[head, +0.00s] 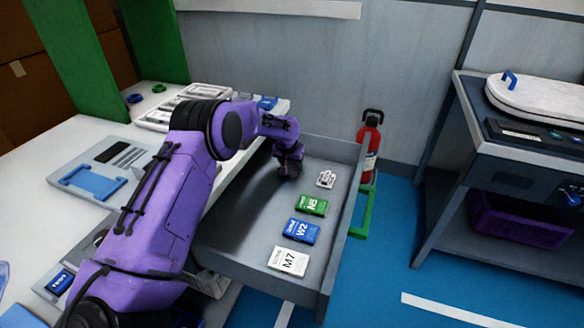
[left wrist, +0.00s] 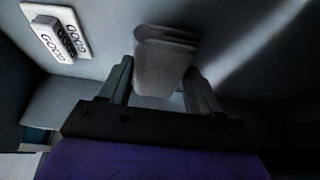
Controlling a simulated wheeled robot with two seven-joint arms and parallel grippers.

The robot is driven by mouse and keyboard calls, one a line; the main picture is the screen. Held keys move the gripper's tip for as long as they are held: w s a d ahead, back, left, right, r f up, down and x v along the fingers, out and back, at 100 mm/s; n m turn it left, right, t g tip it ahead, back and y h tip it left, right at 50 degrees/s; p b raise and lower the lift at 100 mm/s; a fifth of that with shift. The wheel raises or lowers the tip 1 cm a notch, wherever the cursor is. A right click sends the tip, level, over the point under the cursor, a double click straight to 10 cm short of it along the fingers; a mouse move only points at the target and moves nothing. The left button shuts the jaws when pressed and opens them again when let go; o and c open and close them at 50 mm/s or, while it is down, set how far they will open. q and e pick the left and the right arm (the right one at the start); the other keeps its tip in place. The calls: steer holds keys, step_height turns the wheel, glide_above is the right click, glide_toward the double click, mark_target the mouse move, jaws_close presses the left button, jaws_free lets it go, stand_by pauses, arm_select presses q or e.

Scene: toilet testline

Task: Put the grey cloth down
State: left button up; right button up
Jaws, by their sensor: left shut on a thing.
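My left gripper (head: 289,170) reaches down into the far left part of an open grey drawer (head: 330,276). In the left wrist view the fingers (left wrist: 161,80) are shut on the grey cloth (left wrist: 164,58), a small folded piece held between them. I cannot make the cloth out in the head view, where the gripper and its shadow cover that spot. Whether it touches the drawer floor I cannot tell. My right gripper is not in view.
In the drawer lie a white tag marked GOOD (head: 326,180), a green M5 box (head: 312,205), a blue W2 box (head: 302,231) and a white M7 box (head: 289,261). A red extinguisher (head: 369,140) stands behind the drawer's right wall. The drawer's left floor looks bare.

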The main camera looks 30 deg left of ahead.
arm_select(q)
steer(key=shift+f, duration=0.95)
steer(key=o, duration=0.9)
steer(key=shift+f, duration=0.15)
steer(key=p+v, duration=0.1)
steer(key=v, duration=1.1)
steer(key=shift+r, duration=0.3)
